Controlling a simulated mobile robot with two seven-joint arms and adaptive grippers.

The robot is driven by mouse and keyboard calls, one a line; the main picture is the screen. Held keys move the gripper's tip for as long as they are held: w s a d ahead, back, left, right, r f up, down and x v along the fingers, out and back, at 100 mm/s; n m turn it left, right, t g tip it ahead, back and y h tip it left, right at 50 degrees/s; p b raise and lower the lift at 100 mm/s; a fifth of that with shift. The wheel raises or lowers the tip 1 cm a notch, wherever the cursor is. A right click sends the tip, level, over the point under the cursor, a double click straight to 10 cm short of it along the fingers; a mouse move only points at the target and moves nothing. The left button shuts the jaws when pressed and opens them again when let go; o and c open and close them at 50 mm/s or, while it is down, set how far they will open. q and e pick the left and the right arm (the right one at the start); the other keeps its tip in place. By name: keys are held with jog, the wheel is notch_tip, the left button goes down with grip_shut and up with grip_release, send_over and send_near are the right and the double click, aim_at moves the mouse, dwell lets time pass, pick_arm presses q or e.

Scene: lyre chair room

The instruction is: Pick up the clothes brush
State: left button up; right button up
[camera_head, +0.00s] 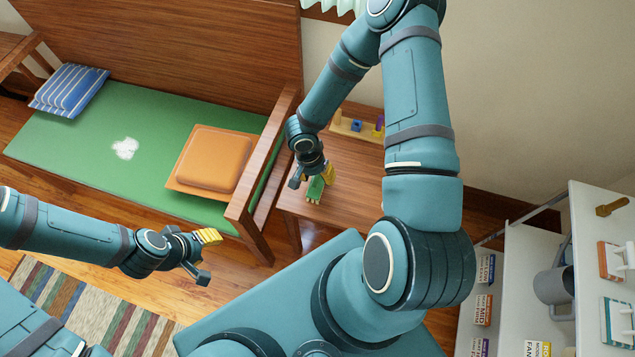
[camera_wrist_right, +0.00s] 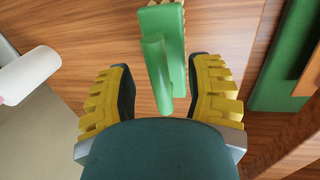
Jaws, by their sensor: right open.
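The clothes brush (camera_wrist_right: 174,85) is green with pale bristles along one edge. In the right wrist view it lies on the brown wooden table, its near end between the spread fingers of my right gripper (camera_wrist_right: 162,80). I see a gap on either side of it. In the head view the brush (camera_head: 315,190) shows as a small green piece by my right gripper (camera_head: 311,177), partly hidden by it. My left gripper (camera_head: 208,256) is open and empty above the floor, far from the brush.
The small wooden table (camera_head: 350,195) carries a little rack (camera_head: 357,128) with coloured pieces at its back. A wooden bench (camera_head: 252,190) with green seat and orange cushion (camera_head: 213,160) stands to its left. White shelves (camera_head: 520,280) stand at right. A white roll (camera_wrist_right: 30,76) shows in the wrist view.

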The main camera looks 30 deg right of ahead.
jog(key=shift+f, duration=0.2)
grip_shut()
dwell(0.3)
notch_tip(320, 180, up, 10)
jog(key=shift+p, duration=0.9)
